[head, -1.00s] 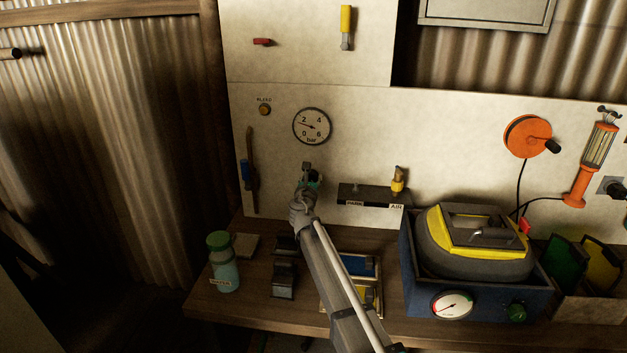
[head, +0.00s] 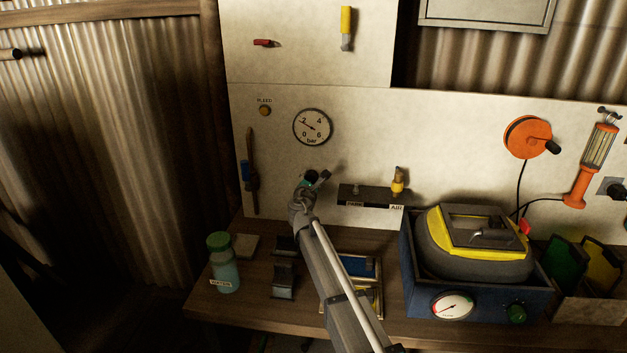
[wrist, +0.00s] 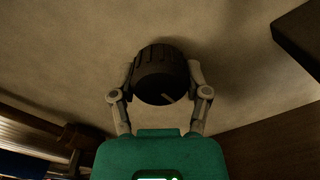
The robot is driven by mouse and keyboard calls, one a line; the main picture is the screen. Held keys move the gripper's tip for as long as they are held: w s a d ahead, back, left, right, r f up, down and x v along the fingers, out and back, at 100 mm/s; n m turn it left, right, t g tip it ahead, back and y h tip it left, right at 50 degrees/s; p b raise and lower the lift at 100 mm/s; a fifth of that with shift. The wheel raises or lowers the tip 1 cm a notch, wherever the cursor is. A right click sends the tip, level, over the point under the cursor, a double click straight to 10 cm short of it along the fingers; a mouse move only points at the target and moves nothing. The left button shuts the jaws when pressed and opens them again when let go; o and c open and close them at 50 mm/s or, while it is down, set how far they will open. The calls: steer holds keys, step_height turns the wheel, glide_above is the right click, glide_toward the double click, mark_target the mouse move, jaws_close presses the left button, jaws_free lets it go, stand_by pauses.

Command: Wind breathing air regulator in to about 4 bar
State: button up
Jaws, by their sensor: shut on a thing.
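My gripper (head: 316,180) is at the pale wall panel, below the round white bar gauge. In the wrist view its fingers (wrist: 162,76) are shut on opposite sides of a black ribbed knob (wrist: 160,74), which sits at the panel. A pale line on the knob's face points to the lower right. In the head view the knob is mostly hidden by my gripper. The bar gauge (head: 313,127) is marked 0, 2, 4 and 6; its needle slants to the upper left, close to the 2.
A dark ledge (head: 365,194) with a yellow fitting (head: 398,180) is right of my gripper. The bench below holds a green-capped bottle (head: 224,265) and a blue box (head: 480,291) with a helmet-like yellow-and-grey item (head: 475,256). A BLEED button (head: 265,111) is left of the gauge.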

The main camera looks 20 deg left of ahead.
steer(key=m, duration=0.5)
steer(key=shift+w+r+m, duration=0.1)
steer(key=shift+r+m, duration=0.05)
steer(key=shift+m, duration=0.15)
steer(key=m, duration=0.4)
steer(key=shift+a+r, duration=0.1)
steer(key=m, duration=0.9)
steer(key=shift+r+p, duration=0.15)
steer(key=shift+p, duration=0.15)
steer(key=shift+m, duration=0.3)
steer(key=o, duration=1.1)
steer(key=shift+o, duration=0.2)
